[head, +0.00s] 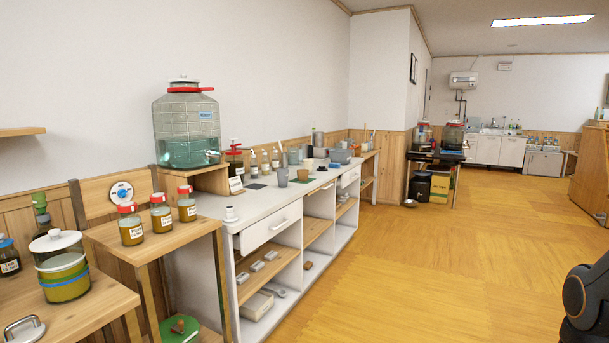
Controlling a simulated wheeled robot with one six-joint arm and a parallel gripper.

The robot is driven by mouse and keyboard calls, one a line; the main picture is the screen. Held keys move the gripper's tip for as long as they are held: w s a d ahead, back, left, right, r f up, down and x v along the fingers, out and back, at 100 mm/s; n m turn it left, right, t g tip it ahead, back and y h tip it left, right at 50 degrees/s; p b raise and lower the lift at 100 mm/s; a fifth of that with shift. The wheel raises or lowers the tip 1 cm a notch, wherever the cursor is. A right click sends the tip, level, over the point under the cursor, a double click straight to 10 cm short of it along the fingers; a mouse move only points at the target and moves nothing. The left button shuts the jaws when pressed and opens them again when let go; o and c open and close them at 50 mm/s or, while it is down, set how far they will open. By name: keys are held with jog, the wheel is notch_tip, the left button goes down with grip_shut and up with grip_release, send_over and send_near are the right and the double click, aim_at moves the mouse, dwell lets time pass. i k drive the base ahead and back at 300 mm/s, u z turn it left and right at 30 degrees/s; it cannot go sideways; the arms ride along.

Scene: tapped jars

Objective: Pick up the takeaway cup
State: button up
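A takeaway cup cannot be picked out for sure at this distance. A small grey cup (282,178) stands upright on the white counter (245,207), toward its front edge. My gripper is not in view; only a dark part of my arm shows at the lower right edge, far from the counter.
A large jar with a tap (186,128) stands on a wooden riser (207,178) at the counter's left end. Small red-lidded jars (161,213) stand on a wooden stand (185,237) nearer me. The wooden floor (430,270) right of the counter is clear.

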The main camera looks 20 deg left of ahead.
aim_at(308, 162)
jog(key=z, duration=0.2)
jog(key=i, duration=4.4)
jog(key=u, duration=0.7)
jog(key=i, duration=1.45)
jog(key=u, duration=1.6)
jog(key=i, duration=1.1)
jog(key=u, duration=0.7)
